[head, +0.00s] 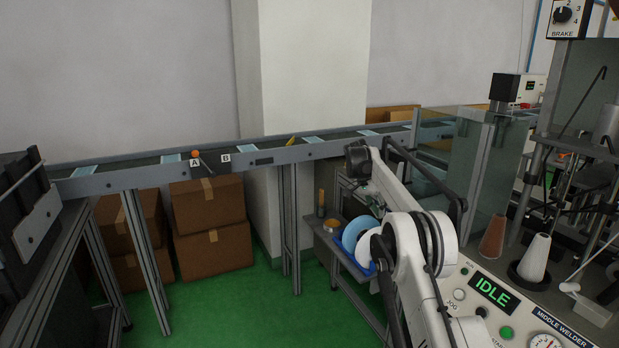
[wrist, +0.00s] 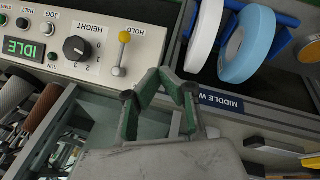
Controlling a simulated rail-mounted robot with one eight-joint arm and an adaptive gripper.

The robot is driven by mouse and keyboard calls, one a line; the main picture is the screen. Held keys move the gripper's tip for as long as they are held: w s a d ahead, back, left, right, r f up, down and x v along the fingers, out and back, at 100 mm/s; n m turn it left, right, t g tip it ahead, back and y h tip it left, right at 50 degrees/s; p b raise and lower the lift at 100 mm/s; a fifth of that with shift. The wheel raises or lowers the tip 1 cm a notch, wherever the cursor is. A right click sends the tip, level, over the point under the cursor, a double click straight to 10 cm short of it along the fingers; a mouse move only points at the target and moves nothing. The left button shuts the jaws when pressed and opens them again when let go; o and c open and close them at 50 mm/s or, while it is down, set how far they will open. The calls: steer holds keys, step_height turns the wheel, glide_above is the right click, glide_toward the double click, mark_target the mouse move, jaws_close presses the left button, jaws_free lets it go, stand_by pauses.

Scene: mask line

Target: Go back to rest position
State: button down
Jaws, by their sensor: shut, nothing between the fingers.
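My gripper (wrist: 168,78) shows in the wrist view with its green-grey fingers drawn together and nothing between them. It is over the edge of the middle welder's control panel (wrist: 105,22), near a lever with a yellow knob (wrist: 124,38) marked HOLD. I cannot tell whether it touches anything. In the head view my arm rises from the lower right and bends by the panel. I cannot make out the gripper's fingers there.
The welder's panel reads IDLE (head: 490,290). Blue (wrist: 247,50) and white (wrist: 205,35) rolls lie close to the gripper. A conveyor (head: 235,158) crosses behind, with a glass guard (head: 463,155) at right. Brown boxes (head: 212,215) sit beneath; the green floor (head: 235,300) has free room.

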steer(key=s+a+r+n+t+y, duration=0.1)
steer(key=s+a+r+n+t, duration=0.15)
steer(key=s+r, duration=0.6)
steer(key=s+a+r+n+t+y, duration=0.1)
steer(key=s+a+r+n, duration=0.3)
steer(key=r, duration=0.7)
steer(key=s+a+r+t, duration=0.1)
steer(key=s+r, duration=0.1)
steer(key=s, duration=0.8)
steer(key=s+a+r+t, duration=0.1)
steer(key=s+a+r, duration=0.1)
steer(key=s, duration=0.8)
steer(key=s+a+f+n+t+y, duration=0.15)
steer(key=s+f, duration=0.45)
steer(key=s, duration=0.7)
steer(key=s+a+f+n+t+y, duration=0.15)
steer(key=s+f, duration=0.45)
steer(key=s, duration=0.6)
steer(key=shift+n+g, duration=0.25)
steer(key=shift+n, duration=0.2)
steer(key=f+b, duration=0.1)
steer(key=f, duration=0.1)
steer(key=f+b, duration=0.3)
steer(key=b, duration=0.1)
steer(key=shift+s+a+f, duration=0.3)
steer(key=shift+a+f, duration=0.1)
